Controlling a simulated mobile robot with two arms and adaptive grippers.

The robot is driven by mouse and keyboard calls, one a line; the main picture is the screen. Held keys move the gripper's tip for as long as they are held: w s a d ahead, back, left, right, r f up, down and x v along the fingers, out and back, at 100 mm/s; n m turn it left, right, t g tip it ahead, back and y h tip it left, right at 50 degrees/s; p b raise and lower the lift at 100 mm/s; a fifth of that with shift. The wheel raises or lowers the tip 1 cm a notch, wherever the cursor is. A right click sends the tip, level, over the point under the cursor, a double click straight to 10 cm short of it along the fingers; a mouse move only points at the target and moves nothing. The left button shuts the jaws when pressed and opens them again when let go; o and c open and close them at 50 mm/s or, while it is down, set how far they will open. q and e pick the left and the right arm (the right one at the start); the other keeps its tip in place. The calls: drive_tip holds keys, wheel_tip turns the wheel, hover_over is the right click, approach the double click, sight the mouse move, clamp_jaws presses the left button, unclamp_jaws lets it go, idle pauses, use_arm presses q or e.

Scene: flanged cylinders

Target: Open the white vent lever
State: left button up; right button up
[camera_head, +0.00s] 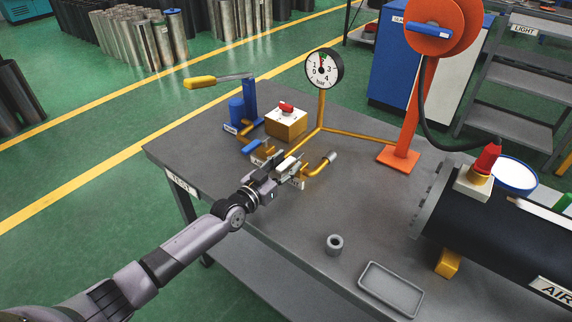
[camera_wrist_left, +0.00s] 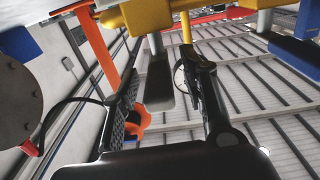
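The white vent lever (camera_head: 287,167) sits low on the yellow piping at the middle of the table, partly covered by my left gripper. My left gripper (camera_head: 277,171) has reached it from the front left. In the left wrist view, the gripper's two dark fingers (camera_wrist_left: 163,100) stand apart. My right gripper is not in view.
A pressure gauge (camera_head: 324,69) stands on the yellow pipe behind. A hand pump with a yellow-gripped handle (camera_head: 200,82) and a yellow block with a red knob (camera_head: 286,122) are close by. A grey ring (camera_head: 334,244) and tray (camera_head: 391,290) lie in front, a black tank (camera_head: 487,228) at right.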

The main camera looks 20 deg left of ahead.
use_arm(q)
drive_tip(key=shift+c, duration=0.5)
clamp_jaws()
idle(0.5)
